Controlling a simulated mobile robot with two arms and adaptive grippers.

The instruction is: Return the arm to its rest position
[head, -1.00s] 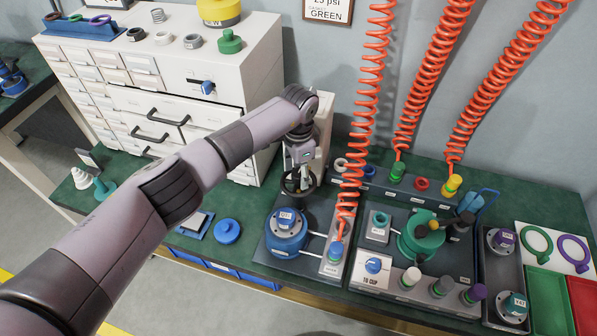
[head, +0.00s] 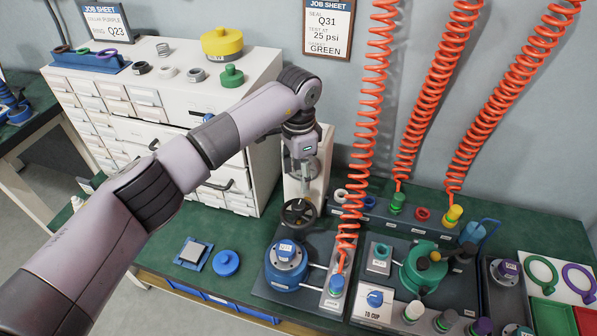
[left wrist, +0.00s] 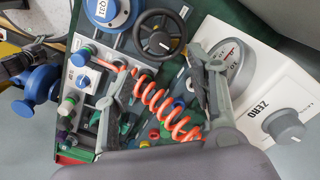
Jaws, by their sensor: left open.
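My left arm comes in from the left in the head view and bends down at the wrist. My left gripper (head: 303,172) points down in front of the white gauge column, above the black handwheel (head: 298,212). In the left wrist view its two fingers (left wrist: 165,68) stand wide apart with nothing between them; an orange coiled hose (left wrist: 165,108) shows beyond the gap. The gripper's tips are small and partly lost against the column in the head view. My right gripper does not show clearly in either view.
The gauge panel (left wrist: 245,75) stands close beside one finger. The blue test pot (head: 287,266) is in front of the handwheel. Orange hoses (head: 366,110) hang to the right. The white drawer cabinet (head: 255,135) stands behind my arm. A blue lid (head: 226,263) lies on the green bench.

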